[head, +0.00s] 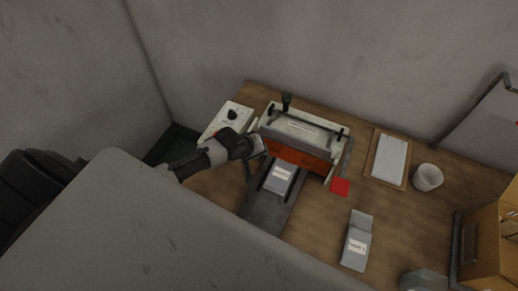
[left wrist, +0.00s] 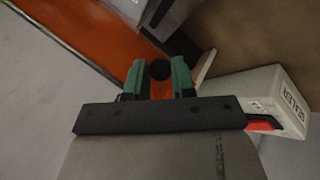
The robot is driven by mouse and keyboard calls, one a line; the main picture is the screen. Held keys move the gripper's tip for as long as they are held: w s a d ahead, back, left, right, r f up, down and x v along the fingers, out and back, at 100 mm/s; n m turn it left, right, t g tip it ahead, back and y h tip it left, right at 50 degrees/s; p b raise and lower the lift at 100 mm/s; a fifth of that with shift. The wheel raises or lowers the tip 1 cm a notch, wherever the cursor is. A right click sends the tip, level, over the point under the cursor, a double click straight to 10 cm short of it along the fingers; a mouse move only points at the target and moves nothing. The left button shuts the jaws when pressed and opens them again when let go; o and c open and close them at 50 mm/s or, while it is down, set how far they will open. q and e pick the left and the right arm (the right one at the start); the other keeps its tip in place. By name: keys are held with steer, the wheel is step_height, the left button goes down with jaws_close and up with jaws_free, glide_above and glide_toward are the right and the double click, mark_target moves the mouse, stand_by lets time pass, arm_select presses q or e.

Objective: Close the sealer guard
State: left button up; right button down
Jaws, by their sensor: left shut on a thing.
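The sealer (head: 304,126) is a pale machine on the wooden table, with an orange guard (head: 300,156) along its front; the guard also fills the upper left of the left wrist view (left wrist: 82,38). My left gripper (head: 260,150) is at the left end of the guard. In the left wrist view its green fingertips (left wrist: 160,78) are shut on a dark round knob (left wrist: 160,69) beside the orange panel. A labelled grey pouch (head: 280,176) lies on the dark slide (head: 265,212) in front of the guard. My right gripper is not in view.
A pale control box (head: 231,117) stands left of the sealer; its lettered side shows in the left wrist view (left wrist: 270,95).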

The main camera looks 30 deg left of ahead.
arm_select(q)
steer(key=t+b, duration=0.1)
steer(key=f+t+b, duration=0.1)
steer(key=shift+w+f+t, duration=0.2)
steer(key=shift+f+t, duration=0.1)
steer(key=shift+w+f+m+t+b, duration=0.25)
steer(key=shift+m+t+b, duration=0.05)
steer(key=shift+t+b, duration=0.65)
steer(key=shift+w+t+b, duration=0.15)
steer(key=shift+t+b, duration=0.3)
steer(key=shift+b, duration=0.05)
steer(key=o, duration=0.9)
steer(key=shift+w, duration=0.1)
steer(key=b+v, duration=0.1)
steer(key=v, duration=0.9)
steer(key=shift+s+a, duration=0.2)
steer(key=shift+s, duration=0.2)
